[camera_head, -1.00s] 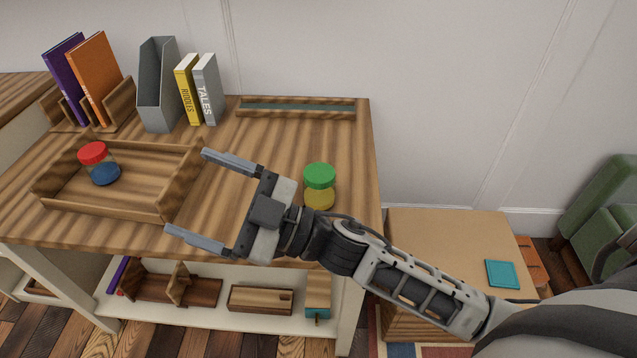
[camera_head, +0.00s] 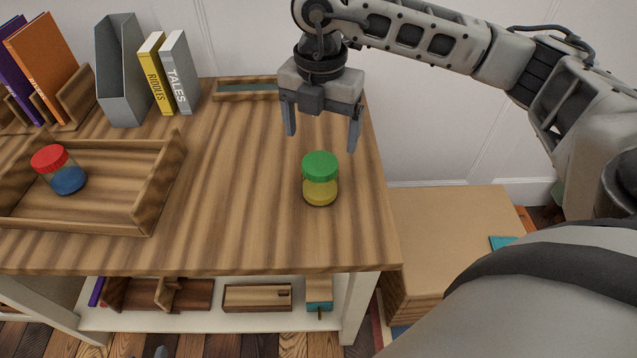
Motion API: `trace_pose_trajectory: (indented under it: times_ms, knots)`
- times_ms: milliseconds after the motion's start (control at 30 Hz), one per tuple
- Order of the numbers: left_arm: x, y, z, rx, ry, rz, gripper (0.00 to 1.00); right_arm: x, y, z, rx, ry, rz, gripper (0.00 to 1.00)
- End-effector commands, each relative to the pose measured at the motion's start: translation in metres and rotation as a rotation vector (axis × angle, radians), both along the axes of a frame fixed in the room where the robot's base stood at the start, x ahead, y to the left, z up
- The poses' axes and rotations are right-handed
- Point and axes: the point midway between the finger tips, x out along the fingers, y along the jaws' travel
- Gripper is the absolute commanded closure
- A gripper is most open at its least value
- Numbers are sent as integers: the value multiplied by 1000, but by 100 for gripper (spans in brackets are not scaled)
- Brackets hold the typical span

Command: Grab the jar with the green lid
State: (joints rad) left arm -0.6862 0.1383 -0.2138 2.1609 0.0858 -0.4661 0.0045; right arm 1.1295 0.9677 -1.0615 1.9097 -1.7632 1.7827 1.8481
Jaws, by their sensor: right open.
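The jar with the green lid (camera_head: 320,182) stands upright on the wooden table top, near its right end. Its lower part shows yellow contents. My right gripper (camera_head: 321,141) points down with its fingers spread and nothing between them. It hangs above the jar in the picture, apart from it, with the fingertips higher than the lid. How far behind or over the jar the fingers are is hard to tell. My left gripper cannot be made out.
A jar with a red lid (camera_head: 60,170) and blue contents stands in a wooden tray (camera_head: 150,215) at left. Books and a grey file holder (camera_head: 123,75) stand at the back. A shallow wooden holder (camera_head: 247,95) lies behind. The table middle is clear.

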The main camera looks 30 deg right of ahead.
Motion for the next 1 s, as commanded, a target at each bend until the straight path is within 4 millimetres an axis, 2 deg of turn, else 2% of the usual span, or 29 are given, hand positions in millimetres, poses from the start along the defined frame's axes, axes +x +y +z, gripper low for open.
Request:
trace_pose_trajectory:
  times_ms: [100, 233, 533, 800, 1000]
  knots:
    - [-1, 0, -1, -1, 1, 0, 64, -1, 0, -28, 0, 5, 1, 14]
    - [-1, 0, -1, -1, 2, 1, 64, 0, 0, -51, 2, 4, 1, 14]
    - [-2, 0, -2, 0, 6, 1, 64, 1, 0, -74, 4, 3, 3, 14]
    - [-3, 1, -4, 7, 14, 0, 64, 3, -2, -112, 5, 2, 3, 14]
    - [-3, 0, -4, 8, 13, 0, 64, 4, -2, -118, 5, 0, 4, 14]
